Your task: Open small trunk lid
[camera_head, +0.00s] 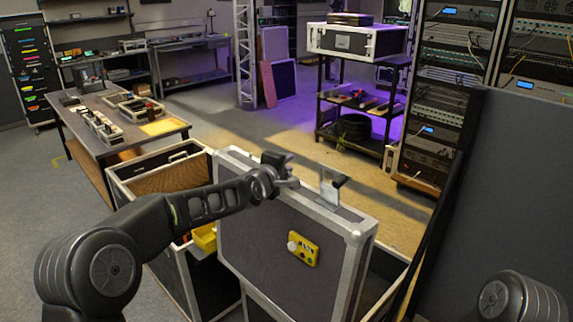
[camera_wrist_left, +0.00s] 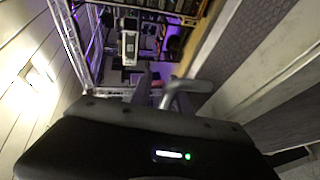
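The dark grey trunk lid (camera_head: 255,237) with metal edging stands upright in the middle of the head view. A yellow device with a white knob (camera_head: 303,248) is on its face. A metal plate with a dark piece (camera_head: 331,190) sits at its top edge. My left gripper (camera_head: 287,172) is at the lid's upper edge, its fingers apart. The left wrist view shows the gap between the fingers (camera_wrist_left: 163,92) and a bent metal bar (camera_wrist_left: 192,86) by the right finger. Whether they touch is unclear. My right gripper is out of view.
An open case (camera_head: 118,181) with a wood-coloured interior stands left of the lid. A workbench (camera_head: 82,135) with trays is behind it. A shelf cart (camera_head: 322,100) and equipment racks (camera_head: 440,110) stand behind. A dark panel (camera_head: 510,180) rises at right. Floor behind the lid is clear.

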